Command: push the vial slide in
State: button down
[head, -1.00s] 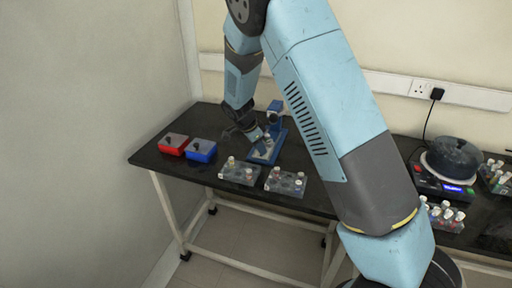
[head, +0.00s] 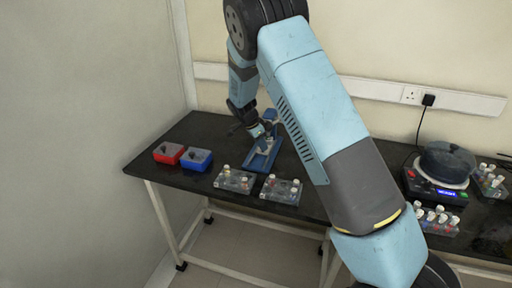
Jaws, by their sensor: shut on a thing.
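A blue stand (head: 261,163) with a flat base and an upright at its back stands on the black bench. A small pale part, which looks like the vial slide (head: 263,146), sits on the base in front of the upright. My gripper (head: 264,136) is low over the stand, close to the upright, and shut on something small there. I take this to be the slide or a part on it, but the fingertips are too small and partly hidden to be sure. I cannot make out a vial on the slide.
A red box (head: 168,153) and a blue box (head: 196,159) stand left of the stand. Two clear vial racks (head: 234,180) (head: 281,190) stand in front. A dark round device (head: 446,164) and more racks (head: 437,220) are at the right.

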jog(key=shift+w+r, duration=0.25)
jog(key=shift+w, duration=0.2)
jog(key=c, duration=1.2)
grip_release()
jog(key=shift+w+d+f, duration=0.1)
jog(key=shift+d, duration=0.05)
jog(key=shift+o, duration=1.3)
jog(key=shift+f, duration=0.1)
jog(key=v, duration=1.3)
jog(key=shift+s+a+r, duration=0.25)
